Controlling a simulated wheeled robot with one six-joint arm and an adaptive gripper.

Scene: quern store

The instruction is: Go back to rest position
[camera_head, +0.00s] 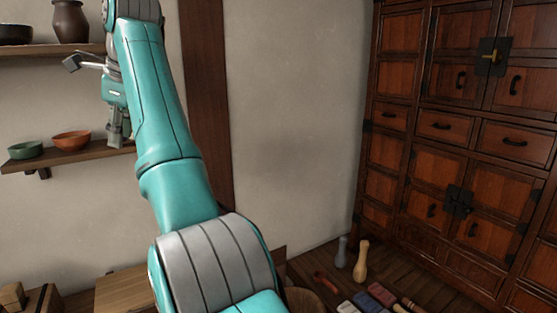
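My teal and grey arm rises from the bottom middle to the top left, and its top end is cut off by the picture edge. My gripper (117,138) hangs at the left, pointing down, in front of the right end of the lower wall shelf (95,152). It is small and partly beside my arm, so I cannot tell whether its fingers are open or shut. No held thing is visible in it.
An orange bowl (72,141) and a green bowl (26,150) stand on the lower shelf. A dark jug (70,22) stands on the upper shelf. A large wooden cabinet (388,150) fills the right.

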